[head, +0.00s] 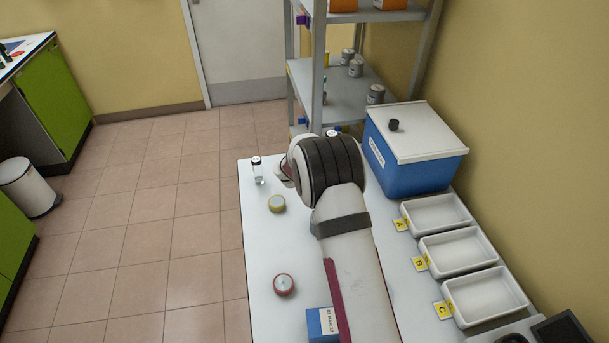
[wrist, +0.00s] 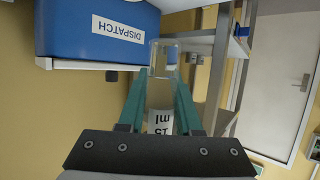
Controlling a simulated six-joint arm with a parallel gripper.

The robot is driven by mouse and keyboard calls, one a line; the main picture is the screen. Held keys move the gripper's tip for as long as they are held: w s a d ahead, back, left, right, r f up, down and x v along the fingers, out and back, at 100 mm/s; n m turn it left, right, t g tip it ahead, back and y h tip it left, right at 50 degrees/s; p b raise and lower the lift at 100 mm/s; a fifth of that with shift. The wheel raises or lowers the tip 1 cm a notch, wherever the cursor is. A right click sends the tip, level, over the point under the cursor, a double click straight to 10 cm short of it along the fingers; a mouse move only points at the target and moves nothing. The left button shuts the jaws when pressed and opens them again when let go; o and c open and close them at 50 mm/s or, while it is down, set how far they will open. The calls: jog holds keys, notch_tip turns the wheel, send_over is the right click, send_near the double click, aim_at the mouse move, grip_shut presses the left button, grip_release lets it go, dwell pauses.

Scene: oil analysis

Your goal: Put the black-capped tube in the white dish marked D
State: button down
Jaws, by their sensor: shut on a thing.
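My gripper (wrist: 160,103) is shut on a clear tube (wrist: 162,60) with a white label reading "15 ml". The tube lies between the two green fingers, and its cap end is hidden behind the gripper's palm, so I cannot tell its colour. In the head view my own arm hides the gripper. White dishes marked A (head: 437,228), B (head: 482,238) and C (head: 518,285) line the right side. No dish marked D shows.
A blue dispatch box (head: 410,165) with a white lid stands at the back right. A grey shelf (head: 345,92) rises behind the table. A yellowish round thing (head: 277,203), a reddish one (head: 283,285) and a blue box (head: 320,326) are on the table.

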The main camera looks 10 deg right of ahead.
jog(key=d+f+n+t+y, duration=0.1)
jog(key=d+n+y, duration=0.1)
jog(key=d, duration=0.2)
jog(key=w+a+f, duration=0.2)
jog(key=a, duration=0.1)
jog(key=w+a+f, duration=0.2)
jog(key=w+a, duration=0.1)
jog(key=w+a+f, duration=0.2)
jog(key=a+f, duration=0.1)
jog(key=shift+w, duration=0.2)
notch_tip(320, 180, down, 4)
jog(key=shift+w+a+f, duration=0.1)
jog(key=shift+a, duration=0.05)
jog(key=shift+f, duration=0.1)
jog(key=c, duration=0.6)
grip_release()
